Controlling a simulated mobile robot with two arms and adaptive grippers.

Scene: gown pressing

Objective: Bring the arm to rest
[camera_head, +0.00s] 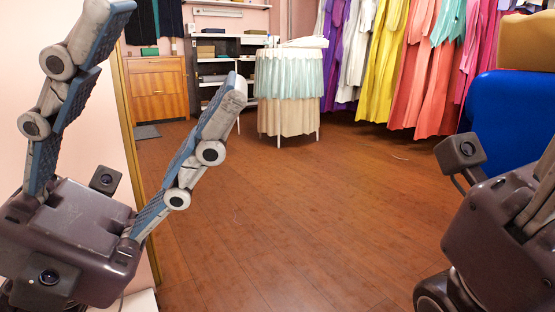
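My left gripper (165,60) is large in the left of the head view. Its two jointed fingers with blue pads point up and stand wide apart, with nothing between them. My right arm (510,230) comes in at the right edge; its wrist housing and a small camera show, but its fingertips lie outside the picture. No object is seen held by either arm.
A round table with a pale green and beige skirt (288,105) stands at the back. Colourful gowns (425,65) hang at the back right. A blue seat (510,115) is at the right. A wooden cabinet (157,88) stands back left. The wooden floor (300,210) between is clear.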

